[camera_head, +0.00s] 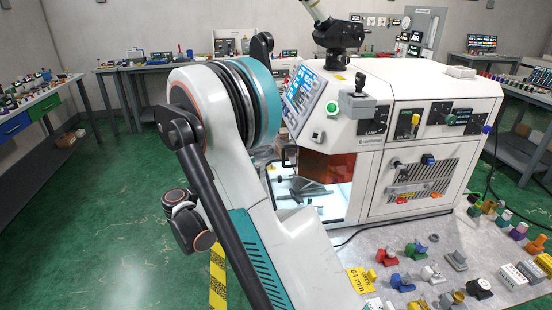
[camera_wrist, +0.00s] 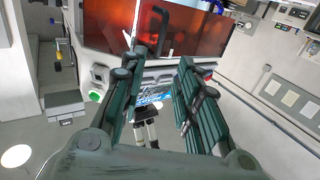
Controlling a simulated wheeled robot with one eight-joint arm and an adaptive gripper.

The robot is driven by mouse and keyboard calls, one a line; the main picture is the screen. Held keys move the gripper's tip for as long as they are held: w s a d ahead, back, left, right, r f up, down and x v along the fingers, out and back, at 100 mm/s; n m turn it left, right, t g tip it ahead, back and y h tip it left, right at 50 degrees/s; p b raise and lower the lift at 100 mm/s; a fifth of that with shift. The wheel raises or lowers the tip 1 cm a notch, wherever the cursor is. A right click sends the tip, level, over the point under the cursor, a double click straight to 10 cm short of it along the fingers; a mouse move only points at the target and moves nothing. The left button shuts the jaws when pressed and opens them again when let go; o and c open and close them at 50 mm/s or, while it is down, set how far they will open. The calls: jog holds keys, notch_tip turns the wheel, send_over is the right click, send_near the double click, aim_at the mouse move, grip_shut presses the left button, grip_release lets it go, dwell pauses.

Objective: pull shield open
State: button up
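The shield is an amber see-through panel (camera_head: 326,167) on the white machine (camera_head: 372,150). In the head view it covers the upper part of a lit opening, with a grey part (camera_head: 303,189) visible below. A black bar handle (camera_head: 288,157) stands at its left, beside my arm. In the wrist view, which is turned over, the shield (camera_wrist: 205,32) fills the top, with the handle (camera_wrist: 158,30) in front of it. My gripper (camera_wrist: 161,60) is open, its green fingers spread apart. The handle lies just beyond the fingertip gap; contact cannot be told. In the head view my arm hides the gripper.
A control screen (camera_head: 299,98) slopes above the opening. A joystick box (camera_head: 357,104) sticks out at the machine's front corner. The bench (camera_head: 347,256) at the lower right holds several coloured parts. Green floor (camera_head: 110,200) is clear at the left.

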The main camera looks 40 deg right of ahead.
jog(key=d+b, duration=0.2)
jog(key=d, duration=1)
jog(key=shift+w, duration=0.25)
jog(key=shift+c, duration=0.6)
jog(key=shift+a, duration=0.1)
grip_shut()
